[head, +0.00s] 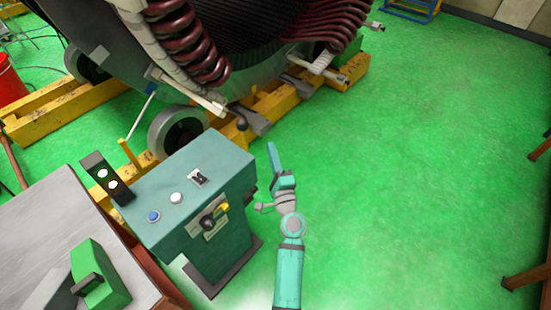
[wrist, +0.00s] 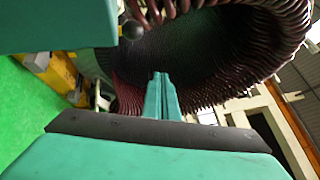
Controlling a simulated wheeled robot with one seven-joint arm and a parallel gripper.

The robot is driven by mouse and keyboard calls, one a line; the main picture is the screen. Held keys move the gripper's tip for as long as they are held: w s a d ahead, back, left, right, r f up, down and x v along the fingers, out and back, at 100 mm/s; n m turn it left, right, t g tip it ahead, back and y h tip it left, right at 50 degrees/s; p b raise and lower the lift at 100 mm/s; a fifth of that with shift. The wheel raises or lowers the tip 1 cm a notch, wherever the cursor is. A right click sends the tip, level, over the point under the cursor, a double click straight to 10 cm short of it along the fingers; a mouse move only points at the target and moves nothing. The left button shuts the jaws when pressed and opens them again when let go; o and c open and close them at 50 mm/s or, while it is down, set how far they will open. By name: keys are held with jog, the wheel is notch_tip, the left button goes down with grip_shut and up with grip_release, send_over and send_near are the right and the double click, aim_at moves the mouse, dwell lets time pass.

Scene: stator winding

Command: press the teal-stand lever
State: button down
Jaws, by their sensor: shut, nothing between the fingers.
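The teal stand (head: 175,205) is a box on a dark base, left of my arm in the head view. A lever with a black knob (head: 207,221) sticks out from its side face, beside a small yellow piece and a label. In the wrist view a teal surface, likely the stand (wrist: 55,25), fills the upper left, with the dark ball knob (wrist: 132,31) at its edge. My gripper (head: 271,147) is right of the stand in the head view, apart from the lever. In the wrist view its fingers (wrist: 162,80) are together and empty, below and right of the knob.
The stand's top has a blue button (head: 153,216), a white button (head: 175,197) and a switch (head: 198,177). A large stator with dark red coils (head: 205,50) rests on yellow beams behind. A table (head: 50,225) is at left.

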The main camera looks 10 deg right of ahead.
jog(key=s, duration=0.3)
jog(key=shift+s+d+r, duration=0.2)
jog(key=shift+s+r, duration=0.05)
jog(key=shift+r, duration=0.05)
jog(key=shift+a, duration=0.1)
jog(key=s+a+f+n+g+h, duration=0.1)
jog(key=s+f+n, duration=0.1)
jog(key=s+f, duration=0.35)
jog(key=s+a+f+n+g+h, duration=0.1)
jog(key=s+f+n+g, duration=0.15)
jog(key=s, duration=0.65)
jog(key=s+a+f+n+h, duration=0.1)
jog(key=s+a+f+n, duration=0.1)
jog(key=s+f, duration=0.45)
jog(key=s+a+r+n, duration=0.1)
jog(key=s+r+n, duration=0.2)
jog(key=s, duration=0.5)
jog(key=s+a+r+n+g, duration=0.1)
jog(key=s+a+r+n, duration=0.1)
jog(key=s+n, duration=0.3)
jog(key=s+a+r+n, duration=0.1)
jog(key=s+r+n, duration=0.3)
jog(key=s, duration=0.6)
jog(key=shift+s+a+r+y, duration=0.2)
jog(key=shift+s+r+y, duration=0.15)
jog(key=shift+y, duration=0.05)
